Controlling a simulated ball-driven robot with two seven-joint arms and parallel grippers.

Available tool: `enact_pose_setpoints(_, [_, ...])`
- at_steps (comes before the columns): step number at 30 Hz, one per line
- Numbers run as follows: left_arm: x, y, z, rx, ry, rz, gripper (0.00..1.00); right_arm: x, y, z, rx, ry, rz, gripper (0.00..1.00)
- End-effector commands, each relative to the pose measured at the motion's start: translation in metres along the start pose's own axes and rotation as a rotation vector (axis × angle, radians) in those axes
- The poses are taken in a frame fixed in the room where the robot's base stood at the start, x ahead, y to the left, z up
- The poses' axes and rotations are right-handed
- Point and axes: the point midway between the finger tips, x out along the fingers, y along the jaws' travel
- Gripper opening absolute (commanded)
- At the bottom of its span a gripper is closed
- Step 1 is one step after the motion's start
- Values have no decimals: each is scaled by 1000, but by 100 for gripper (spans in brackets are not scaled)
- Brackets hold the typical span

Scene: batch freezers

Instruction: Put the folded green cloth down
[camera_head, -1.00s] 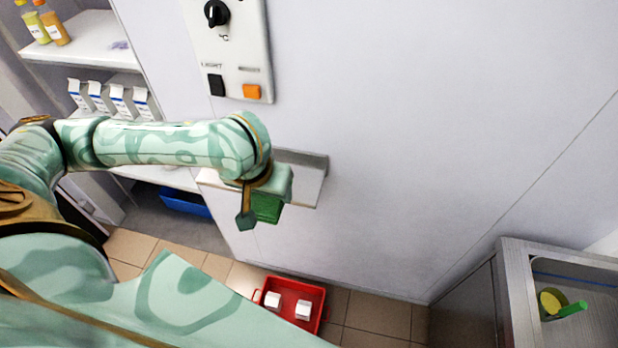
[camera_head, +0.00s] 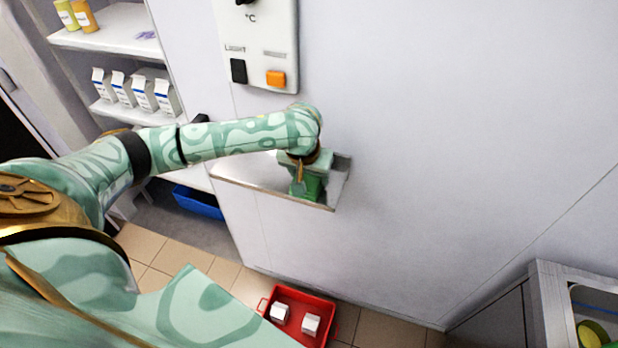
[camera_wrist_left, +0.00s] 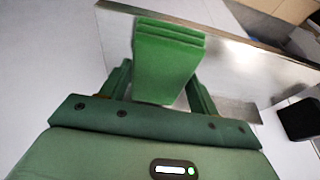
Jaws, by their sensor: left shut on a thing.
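The folded green cloth (camera_head: 311,189) is between the fingers of my left gripper (camera_head: 303,183), which is shut on it. In the left wrist view the cloth (camera_wrist_left: 168,60) is a layered green block, with a gripper finger on each side. The gripper and cloth are over a small metal wall shelf (camera_head: 268,187), towards its right end. The shelf (camera_wrist_left: 235,80) also shows beneath the cloth in the wrist view. I cannot tell whether the cloth touches the shelf. My right gripper is not in view.
A control panel (camera_head: 257,45) is on the wall above the shelf. A red crate (camera_head: 297,304) with white cartons stands on the floor below. A rack (camera_head: 105,30) with bottles and cartons is at the left, with a blue bin (camera_head: 198,202) low down. The shelf's left part looks clear.

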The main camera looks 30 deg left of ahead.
Motion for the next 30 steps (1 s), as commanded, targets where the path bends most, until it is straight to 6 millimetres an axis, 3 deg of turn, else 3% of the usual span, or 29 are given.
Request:
enact_pose_setpoints(11, [6, 0, 2, 0, 0, -1, 39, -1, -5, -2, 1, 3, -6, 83])
enact_pose_setpoints(12, [7, 0, 2, 0, 1, -1, 72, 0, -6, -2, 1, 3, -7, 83])
enact_pose_setpoints(13, [7, 0, 2, 0, 1, -1, 80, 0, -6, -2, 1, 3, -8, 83])
enact_pose_setpoints(14, [7, 0, 2, 0, 1, -1, 83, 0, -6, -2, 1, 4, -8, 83])
enact_pose_setpoints(23, [5, 0, 1, 0, 2, 1, 83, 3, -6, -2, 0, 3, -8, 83])
enact_pose_setpoints(26, [-9, 0, 0, 0, 2, 0, 83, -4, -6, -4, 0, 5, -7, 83])
enact_pose_setpoints(30, [-41, 0, -1, 1, 5, 2, 83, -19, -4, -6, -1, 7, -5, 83])
